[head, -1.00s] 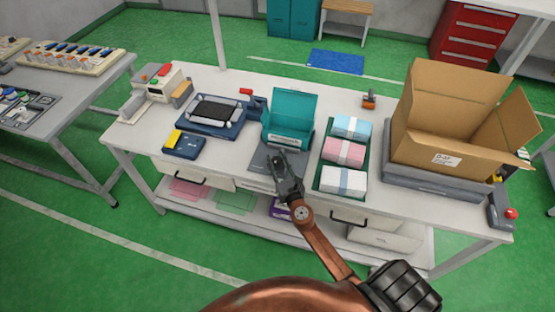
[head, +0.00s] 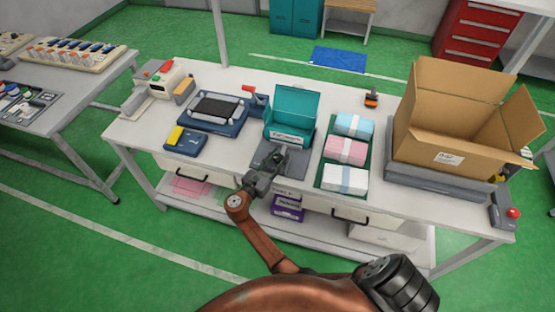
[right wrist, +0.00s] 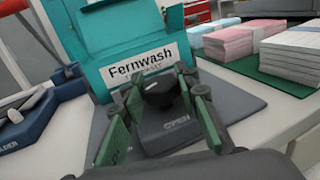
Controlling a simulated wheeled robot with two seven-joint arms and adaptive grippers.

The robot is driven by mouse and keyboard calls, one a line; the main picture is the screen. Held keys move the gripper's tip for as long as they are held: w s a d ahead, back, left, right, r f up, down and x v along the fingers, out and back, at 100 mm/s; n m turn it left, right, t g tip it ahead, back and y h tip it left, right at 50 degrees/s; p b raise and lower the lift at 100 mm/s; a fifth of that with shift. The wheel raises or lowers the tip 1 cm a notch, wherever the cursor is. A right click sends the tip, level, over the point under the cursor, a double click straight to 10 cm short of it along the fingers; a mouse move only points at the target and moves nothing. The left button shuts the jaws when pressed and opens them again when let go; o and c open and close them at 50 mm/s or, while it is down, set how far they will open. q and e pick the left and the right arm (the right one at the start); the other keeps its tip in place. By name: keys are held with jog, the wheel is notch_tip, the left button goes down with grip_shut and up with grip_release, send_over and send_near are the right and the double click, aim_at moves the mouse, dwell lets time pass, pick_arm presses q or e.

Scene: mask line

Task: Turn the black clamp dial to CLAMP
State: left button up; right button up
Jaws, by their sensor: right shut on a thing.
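The black clamp dial (right wrist: 160,92) shows in the right wrist view as a round dark knob on a dark grey base (right wrist: 178,130). The base carries the label "OPEN" on its near face. My right gripper (head: 280,157) is at the dial, in front of the teal box. In the right wrist view its green-padded fingers stand on either side of the knob, shut on it. The dial is hidden by the gripper in the head view, and I cannot make out its pointer. My left gripper is not in view.
The open teal box (head: 290,112), labelled "Fernwash", stands just behind the dial. A green tray (head: 324,182) with blue, pink and white mask stacks is to its right. A blue fixture (head: 200,128) is to the left, an open cardboard box (head: 425,140) far right.

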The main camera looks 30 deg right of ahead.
aim_at(279, 157)
jog(key=m+g+b, duration=0.2)
jog(key=g, duration=0.1)
jog(key=m+g+b, duration=0.2)
jog(key=g+b, duration=0.1)
jog(key=g, duration=0.1)
jog(key=m+g+h+b, duration=0.1)
jog(key=m+g+b, duration=0.1)
jog(key=m+g, duration=0.1)
jog(key=shift+w+f+g+b, duration=0.15)
jog(key=shift+f+g+b, duration=0.15)
jog(key=shift+g+b, duration=0.1)
jog(key=m+g+y+b, duration=0.1)
jog(key=m+g+b, duration=0.1)
jog(key=g, duration=0.1)
jog(key=shift+r+b, duration=0.15)
jog(key=shift+b, duration=0.2)
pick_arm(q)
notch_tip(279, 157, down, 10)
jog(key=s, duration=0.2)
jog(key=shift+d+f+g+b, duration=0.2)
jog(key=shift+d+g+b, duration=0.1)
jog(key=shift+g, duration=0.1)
pick_arm(e)
jog(key=shift+r+g, duration=0.1)
jog(key=shift+g, duration=0.3)
jog(key=shift+m, duration=0.3)
jog(key=o, duration=1.2)
notch_tip(279, 157, up, 10)
jog(key=shift+r, duration=0.1)
